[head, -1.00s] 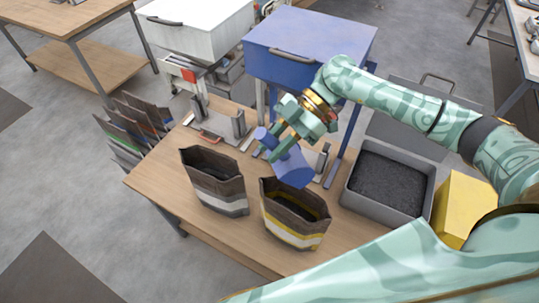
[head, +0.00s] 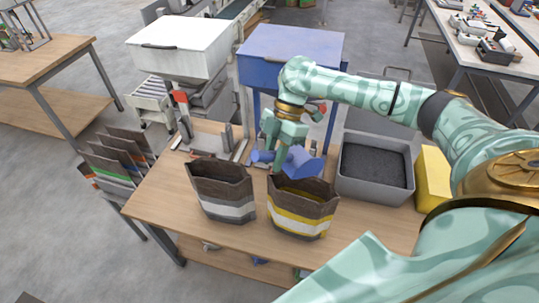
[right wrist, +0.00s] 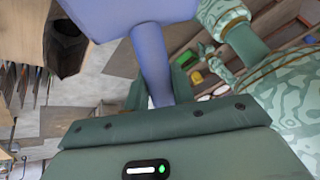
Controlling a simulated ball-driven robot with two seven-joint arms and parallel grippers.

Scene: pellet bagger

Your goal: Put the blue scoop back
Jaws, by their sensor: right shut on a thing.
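The blue scoop (head: 301,161) is held by my right gripper (head: 277,160), just above and behind the open yellow-striped bag (head: 300,222) in the head view. My right gripper is shut on the scoop's handle. The scoop's handle (right wrist: 152,60) runs up from my gripper in the right wrist view, with its bowl (right wrist: 125,12) at the top edge. Whether the scoop holds pellets cannot be seen. My left gripper is not in view.
A grey-striped bag (head: 223,205) stands left of the yellow-striped one. A grey bin (head: 374,190) of dark pellets and a yellow box (head: 432,179) are at right. The blue hopper (head: 291,55) and white hopper (head: 178,48) stand behind. Bare tabletop (head: 160,199) shows at left.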

